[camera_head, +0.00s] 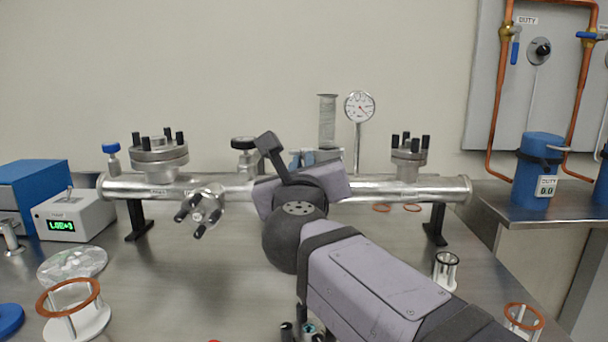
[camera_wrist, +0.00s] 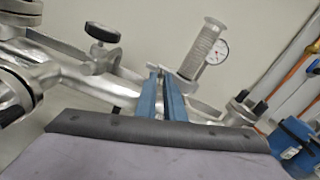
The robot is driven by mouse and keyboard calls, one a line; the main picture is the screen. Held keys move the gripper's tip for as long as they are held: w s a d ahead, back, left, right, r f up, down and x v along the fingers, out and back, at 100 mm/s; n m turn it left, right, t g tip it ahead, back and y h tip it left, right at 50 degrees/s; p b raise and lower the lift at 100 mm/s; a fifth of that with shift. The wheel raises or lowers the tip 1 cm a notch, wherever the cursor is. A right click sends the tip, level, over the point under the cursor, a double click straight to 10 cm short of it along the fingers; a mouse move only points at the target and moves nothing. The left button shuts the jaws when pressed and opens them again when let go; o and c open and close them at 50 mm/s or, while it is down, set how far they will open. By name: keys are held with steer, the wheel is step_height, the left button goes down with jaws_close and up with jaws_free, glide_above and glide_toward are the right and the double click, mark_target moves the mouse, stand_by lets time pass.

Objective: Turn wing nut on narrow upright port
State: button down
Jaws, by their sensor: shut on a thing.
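A long silver manifold tube (camera_head: 400,189) lies across the bench with several ports on it. A narrow upright port carries a ribbed grey bellows (camera_head: 327,118), also seen in the wrist view (camera_wrist: 204,48), with a metal clamp around its base (camera_wrist: 189,82). My gripper (camera_head: 301,156) has two blue fingers, seen in the wrist view (camera_wrist: 162,70), with their tips at the left side of this clamp. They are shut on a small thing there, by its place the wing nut. The nut is mostly hidden by the fingertips. My arm hides the port's lower part in the head view.
A round dial gauge (camera_head: 359,107) stands just right of the bellows. A black-knobbed valve (camera_head: 244,146) is to the left. Bolted flanges (camera_head: 160,153) (camera_head: 408,152) rise at both ends. Bare bench (camera_head: 190,275) lies in front of the tube.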

steer(key=shift+m+b, duration=0.65)
steer(key=shift+m, duration=0.55)
steer(key=c, duration=2.2)
jaws_free()
steer(key=shift+s, duration=0.1)
steer(key=shift+s+b, duration=1.3)
steer(key=shift+s, duration=2.3)
